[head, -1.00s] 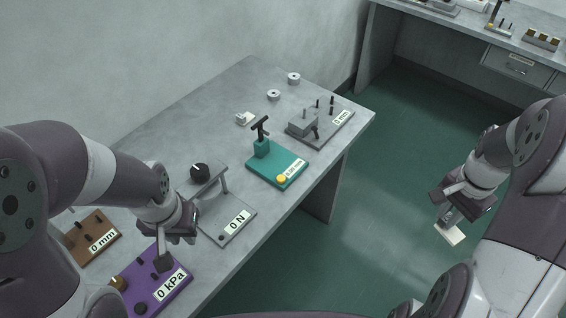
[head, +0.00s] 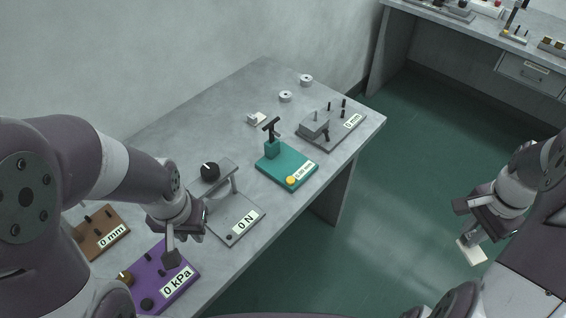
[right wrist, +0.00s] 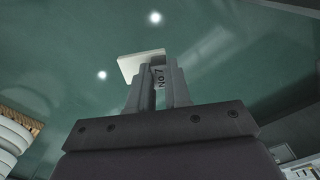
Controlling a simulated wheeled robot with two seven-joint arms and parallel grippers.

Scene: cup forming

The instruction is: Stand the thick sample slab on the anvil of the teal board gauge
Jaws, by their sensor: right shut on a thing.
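The teal board gauge (head: 285,167) stands on the grey table, with a dark-topped post, a yellow button and a small display. Its anvil is too small to make out clearly. My right gripper (head: 474,238) is shut on a pale slab (head: 472,254) by its grey tab and holds it over the floor, right of the table.
A grey force gauge (head: 235,218), the purple gauge (head: 155,290) and a brown gauge (head: 100,235) stand left of the teal one. A grey gauge (head: 330,130) stands beyond it. A small pale piece (head: 257,118) and two round weights (head: 285,96) lie behind. Floor separates a second bench.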

